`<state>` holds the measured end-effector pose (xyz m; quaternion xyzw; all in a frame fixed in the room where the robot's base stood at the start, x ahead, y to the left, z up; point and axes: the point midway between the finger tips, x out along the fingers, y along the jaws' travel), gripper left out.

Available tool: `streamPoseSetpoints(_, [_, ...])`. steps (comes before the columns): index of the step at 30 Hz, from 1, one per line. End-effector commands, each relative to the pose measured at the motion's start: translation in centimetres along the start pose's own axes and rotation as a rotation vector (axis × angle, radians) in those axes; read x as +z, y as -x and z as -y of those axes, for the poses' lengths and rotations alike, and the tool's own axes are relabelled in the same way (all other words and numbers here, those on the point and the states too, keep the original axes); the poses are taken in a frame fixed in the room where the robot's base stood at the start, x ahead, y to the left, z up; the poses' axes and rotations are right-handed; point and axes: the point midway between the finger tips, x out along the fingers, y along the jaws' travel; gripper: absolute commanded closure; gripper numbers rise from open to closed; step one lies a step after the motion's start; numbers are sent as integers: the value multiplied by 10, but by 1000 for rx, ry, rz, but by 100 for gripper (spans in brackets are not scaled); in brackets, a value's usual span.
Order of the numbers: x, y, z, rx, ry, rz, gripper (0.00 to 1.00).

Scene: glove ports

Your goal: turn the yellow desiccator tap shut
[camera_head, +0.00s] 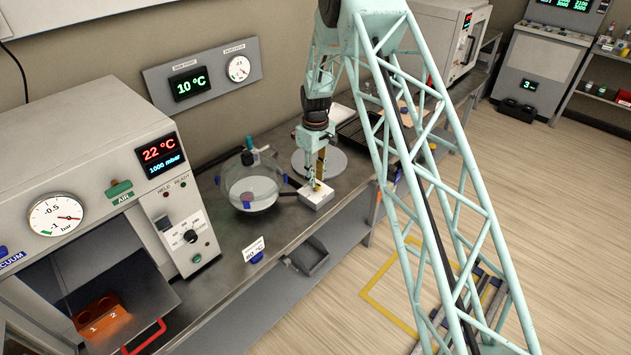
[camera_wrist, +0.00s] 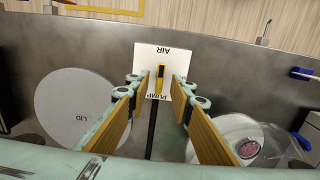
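The yellow tap (camera_wrist: 160,79) is a small upright-looking handle on a white block (camera_wrist: 148,57) marked AIR at one end and PUMP at the other. Its handle lies roughly along the AIR–PUMP line. My gripper (camera_wrist: 157,84) is open above the block, one wood-coloured finger on each side of the tap, with a gap on both sides. In the head view my gripper (camera_head: 315,176) points down over the white block (camera_head: 316,199), partly hiding the tap. The glass desiccator (camera_head: 252,182) stands left of the block; it also shows in the wrist view (camera_wrist: 232,128).
A grey disc marked LID (camera_wrist: 82,107) lies beside the block. A dark hose (camera_wrist: 151,130) runs from its PUMP end. The vacuum oven (camera_head: 90,185) with its open door stands at left. A blue-tipped item (camera_wrist: 304,74) is near the bench edge.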

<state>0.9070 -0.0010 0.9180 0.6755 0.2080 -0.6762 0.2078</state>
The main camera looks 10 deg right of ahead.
Motion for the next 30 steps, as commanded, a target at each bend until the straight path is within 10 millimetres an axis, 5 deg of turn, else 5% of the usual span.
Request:
streamPoseSetpoints(20, [0, -21, 0, 0, 0, -1, 79])
streamPoseSetpoints(27, [0, -21, 0, 0, 0, -1, 99])
streamPoseSetpoints(30, [0, -21, 0, 1, 0, -1, 100])
